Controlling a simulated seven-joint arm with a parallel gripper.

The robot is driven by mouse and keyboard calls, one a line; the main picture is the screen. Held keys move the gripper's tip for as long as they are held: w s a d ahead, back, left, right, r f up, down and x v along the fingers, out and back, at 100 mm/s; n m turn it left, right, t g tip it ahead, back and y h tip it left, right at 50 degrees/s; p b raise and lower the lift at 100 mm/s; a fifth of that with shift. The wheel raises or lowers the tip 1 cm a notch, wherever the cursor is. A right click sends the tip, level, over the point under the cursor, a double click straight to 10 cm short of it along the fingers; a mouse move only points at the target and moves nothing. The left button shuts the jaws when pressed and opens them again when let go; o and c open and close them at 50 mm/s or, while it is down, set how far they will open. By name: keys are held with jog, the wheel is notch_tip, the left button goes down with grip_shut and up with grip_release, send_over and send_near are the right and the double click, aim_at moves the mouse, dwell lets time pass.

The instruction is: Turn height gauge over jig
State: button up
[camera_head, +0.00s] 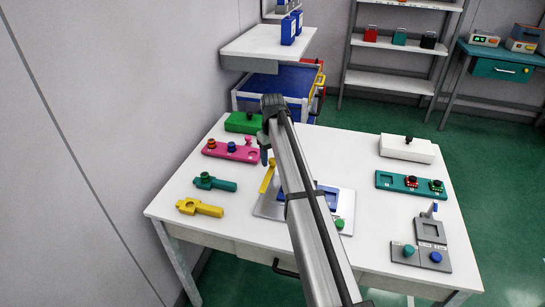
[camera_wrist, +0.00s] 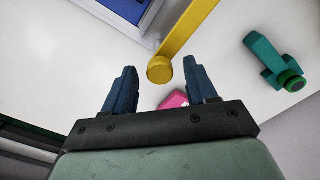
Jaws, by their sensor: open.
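A yellow arm with a round end, likely the height gauge (camera_head: 267,179), stands at the left side of the jig (camera_head: 268,208), a grey plate with a blue frame. In the wrist view the yellow round end (camera_wrist: 160,70) is between my open fingertips or just beyond them; I see no grip on it. The jig's blue frame (camera_wrist: 130,10) shows at the top there. My gripper (camera_head: 266,153) is above the back left of the jig in the head view. My arm hides much of the jig's middle.
Left on the table are a pink block (camera_head: 229,151), a teal handled piece (camera_head: 215,183) and a yellow handled piece (camera_head: 199,208). A green box (camera_head: 243,122) stands behind. Right are a white box (camera_head: 406,148), a teal panel (camera_head: 410,184) and a grey fixture (camera_head: 430,230).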

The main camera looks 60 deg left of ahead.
jog(key=shift+c, duration=0.2)
grip_shut()
dwell(0.4)
